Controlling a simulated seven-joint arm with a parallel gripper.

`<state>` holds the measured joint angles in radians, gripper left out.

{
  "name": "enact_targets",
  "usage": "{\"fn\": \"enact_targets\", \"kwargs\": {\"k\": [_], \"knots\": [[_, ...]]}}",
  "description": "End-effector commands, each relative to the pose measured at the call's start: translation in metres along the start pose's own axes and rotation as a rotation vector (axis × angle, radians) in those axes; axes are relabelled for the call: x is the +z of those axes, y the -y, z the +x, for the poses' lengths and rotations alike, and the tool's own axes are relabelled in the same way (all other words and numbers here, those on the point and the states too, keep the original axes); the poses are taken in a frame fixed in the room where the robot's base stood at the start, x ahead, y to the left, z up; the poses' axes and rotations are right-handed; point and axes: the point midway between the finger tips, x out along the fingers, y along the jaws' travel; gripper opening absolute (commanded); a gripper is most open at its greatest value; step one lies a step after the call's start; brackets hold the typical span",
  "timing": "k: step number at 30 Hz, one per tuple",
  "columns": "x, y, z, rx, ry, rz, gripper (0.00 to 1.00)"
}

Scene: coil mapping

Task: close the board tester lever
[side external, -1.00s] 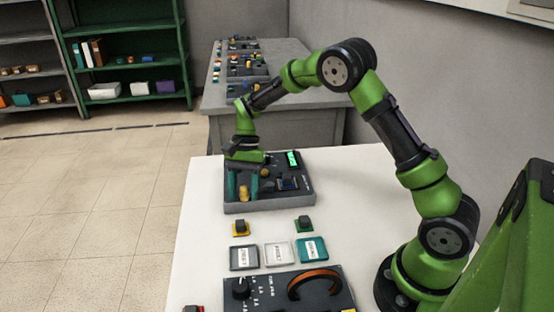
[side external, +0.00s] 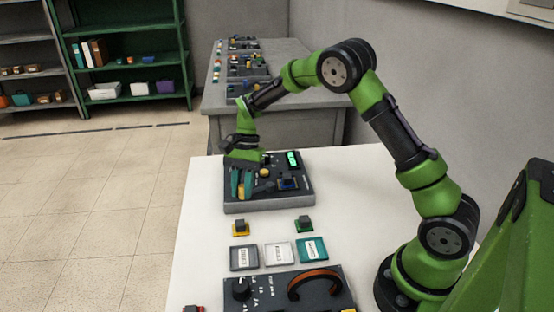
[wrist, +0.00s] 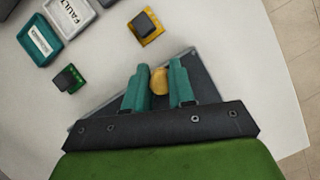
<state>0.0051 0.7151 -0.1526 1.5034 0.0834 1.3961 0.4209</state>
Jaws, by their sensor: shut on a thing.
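The board tester (side external: 270,200) is a dark grey box at the far end of the white table. It bears a lit green display (side external: 293,160), a small blue board (side external: 288,184) and a yellow button (side external: 264,173). My gripper (side external: 241,188) points down over its left part, with two teal fingers. The fingers are shut on a yellow knob, which I take to be the lever's; in the wrist view this lever knob (wrist: 159,80) sits between the fingertips. The lever's arm is hidden by the gripper.
In front of the tester lie a yellow-based block (side external: 240,229) and a green-based block (side external: 304,224). A dark panel (side external: 290,292) with a dial fills the near table.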

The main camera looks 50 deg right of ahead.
Motion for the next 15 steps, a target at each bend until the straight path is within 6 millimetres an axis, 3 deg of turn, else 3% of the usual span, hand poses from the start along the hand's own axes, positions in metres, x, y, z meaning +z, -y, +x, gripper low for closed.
{"fn": "enact_targets", "kwargs": {"k": [15], "knots": [[-0.032, 0.019, -0.014, -0.181, -0.009, 0.417, 0.0]]}}
